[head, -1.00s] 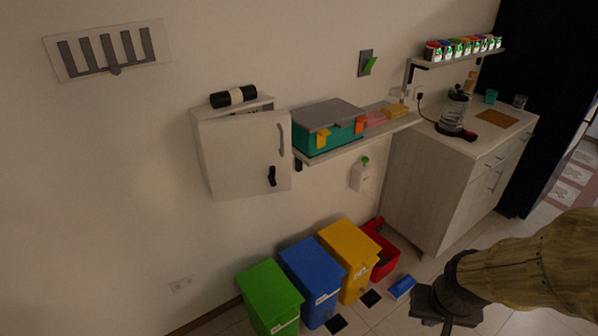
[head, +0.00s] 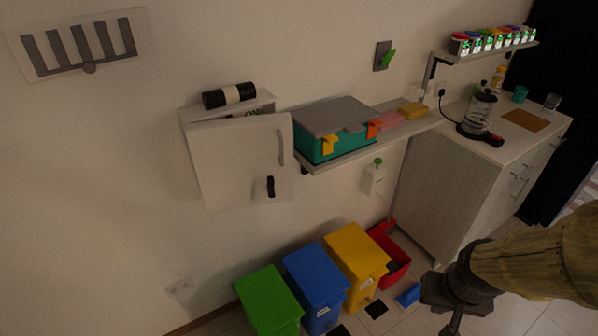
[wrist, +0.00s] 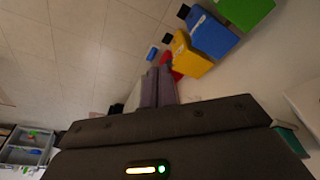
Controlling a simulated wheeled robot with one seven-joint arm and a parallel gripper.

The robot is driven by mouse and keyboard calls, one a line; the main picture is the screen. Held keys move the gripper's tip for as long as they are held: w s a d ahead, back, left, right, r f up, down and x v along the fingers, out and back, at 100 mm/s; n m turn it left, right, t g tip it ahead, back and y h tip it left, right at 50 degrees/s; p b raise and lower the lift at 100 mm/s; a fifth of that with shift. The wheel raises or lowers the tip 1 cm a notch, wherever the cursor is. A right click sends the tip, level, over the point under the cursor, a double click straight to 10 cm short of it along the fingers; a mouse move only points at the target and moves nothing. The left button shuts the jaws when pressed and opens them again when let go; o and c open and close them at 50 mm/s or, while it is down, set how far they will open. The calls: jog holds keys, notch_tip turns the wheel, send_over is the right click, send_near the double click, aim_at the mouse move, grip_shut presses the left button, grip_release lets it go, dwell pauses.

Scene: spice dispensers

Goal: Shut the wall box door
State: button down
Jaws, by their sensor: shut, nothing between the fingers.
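The white wall box (head: 192,170) hangs on the wall at left centre in the head view. Its door (head: 237,160) stands ajar, with a gap along the top where part of the word "ON" shows. The door has a grey bar handle (head: 281,147) at its right edge and a black latch handle (head: 270,187) lower down. My gripper (head: 453,324) is low at the right, well apart from the box, above the floor. In the wrist view its fingers (wrist: 158,87) are together and empty, pointing toward the bins.
A shelf (head: 400,131) with a teal toolbox (head: 340,149) juts out right of the box. Green (head: 268,300), blue (head: 315,285) and yellow (head: 354,255) bins stand below. A cabinet (head: 440,190) is at the right. A black-and-white roll (head: 230,96) lies on the box.

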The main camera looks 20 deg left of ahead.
jog(key=w+a+f+n+t+y+b, duration=0.1)
jog(key=w+a+f+t+b, duration=0.2)
jog(key=w+a, duration=0.55)
jog(key=w+a+f+n+t+y, duration=0.1)
jog(key=w+a+f+t, duration=0.2)
jog(key=w+a+t, duration=0.5)
jog(key=w+a+r+n+t+y+b, duration=0.1)
jog(key=a+n+y, duration=0.3)
jog(key=a, duration=1.2)
jog(key=r+t+y+b, duration=0.1)
jog(key=y, duration=0.2)
jog(key=shift+r, duration=0.15)
jog(key=shift+w+a, duration=0.1)
jog(key=shift+w, duration=0.05)
